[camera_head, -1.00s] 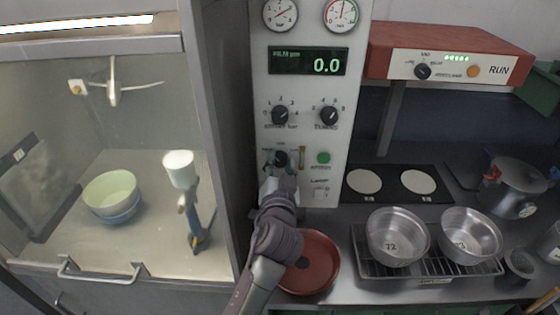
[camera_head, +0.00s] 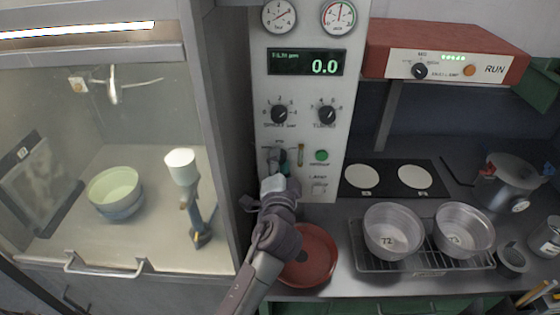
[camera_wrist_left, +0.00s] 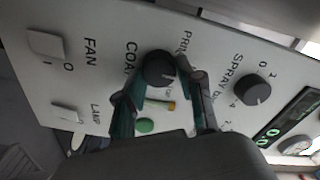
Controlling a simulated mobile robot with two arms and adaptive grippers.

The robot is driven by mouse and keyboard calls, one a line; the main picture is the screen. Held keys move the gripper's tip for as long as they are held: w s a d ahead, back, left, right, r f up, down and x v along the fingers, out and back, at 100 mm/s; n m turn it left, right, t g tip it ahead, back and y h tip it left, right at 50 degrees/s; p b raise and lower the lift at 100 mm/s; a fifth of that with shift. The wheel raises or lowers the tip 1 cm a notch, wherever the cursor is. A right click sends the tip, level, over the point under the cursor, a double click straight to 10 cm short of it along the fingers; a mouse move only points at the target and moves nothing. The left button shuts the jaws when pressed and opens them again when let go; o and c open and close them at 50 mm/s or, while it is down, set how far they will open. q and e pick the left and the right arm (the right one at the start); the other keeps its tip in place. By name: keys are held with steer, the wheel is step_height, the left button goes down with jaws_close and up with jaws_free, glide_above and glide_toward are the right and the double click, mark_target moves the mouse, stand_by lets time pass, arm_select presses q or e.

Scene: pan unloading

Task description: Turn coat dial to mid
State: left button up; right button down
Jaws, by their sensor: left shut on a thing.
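The coat dial (camera_wrist_left: 160,68) is a small black knob on the white control panel, beside the printed word COAT. My left gripper (camera_wrist_left: 158,90) has its dark fingers on either side of this dial, shut on it. In the head view the left gripper (camera_head: 278,165) reaches up to the panel and partly covers the dial (camera_head: 276,155). The dial's pointer is too unclear to read. My right gripper is in neither view.
Two larger knobs are above. A red pan (camera_head: 318,262) lies under my left arm. Metal pans (camera_head: 394,215) stand on a rack at right. A glass-fronted cabinet is at left.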

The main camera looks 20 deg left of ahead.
arm_select(q)
steer(key=shift+r, duration=0.1)
steer(key=o, duration=1.1)
steer(key=shift+w, duration=0.1)
steer(key=shift+o, duration=0.2)
steer(key=v, duration=1.2)
